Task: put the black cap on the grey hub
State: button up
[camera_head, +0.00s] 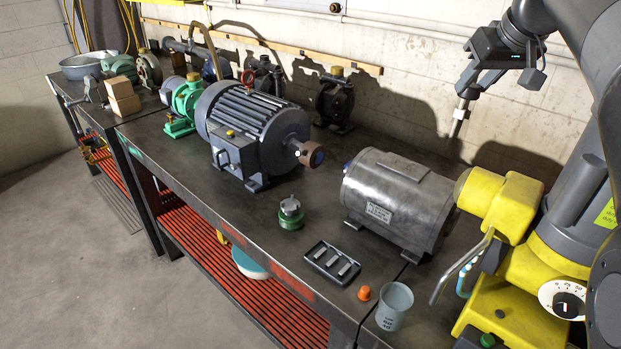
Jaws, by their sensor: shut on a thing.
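My gripper (466,92) is at the upper right, above the back of the bench and in front of the wall. It is shut on a slim light grey rod-like thing (459,115) that hangs down, slightly tilted, clear of the bench. I cannot make out a black cap. A small grey knobbed piece (290,205) sits on a green round base (291,221) in the middle of the bench; I cannot tell whether it is the grey hub. A large grey motor (252,130) behind it has a shaft end with a brownish disc (312,154) facing right.
A silver motor (398,202) stands between my gripper and the bench front. A yellow machine (505,203) stands at right. Pumps (338,100) line the back.

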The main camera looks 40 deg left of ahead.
aim_at(287, 201)
jog(key=s+a+f+n, duration=0.1)
jog(key=s+a+f, duration=0.2)
jog(key=a+f, duration=0.4)
jog(key=s+a+f+n+g, duration=0.1)
jog(key=s+a+f, duration=0.2)
jog(key=a+f, duration=0.4)
jog(key=s+a+f+n+y, duration=0.1)
jog(key=s+a+f, duration=0.3)
jog(key=a+f, duration=0.3)
notch_tip(287, 201, down, 2)
jog(key=shift+a+f+g, duration=0.15)
jog(key=shift+a+g, duration=0.1)
jog(key=shift+g, duration=0.15)
jog(key=s+a+f, duration=0.1)
jog(key=a+f, duration=0.1)
jog(key=a, duration=0.1)
jog(key=s+a+f, duration=0.2)
jog(key=a+f, duration=0.1)
jog(key=a, duration=0.1)
jog(key=s+a+f, duration=0.2)
jog(key=a, duration=0.1)
jog(key=shift+s+a+f, duration=0.25)
jog(key=shift+a, duration=0.1)
jog(key=shift+f, duration=1.95)
jog(key=shift+f, duration=0.1)
jog(key=o, duration=1)
jog(key=v, duration=1.2)
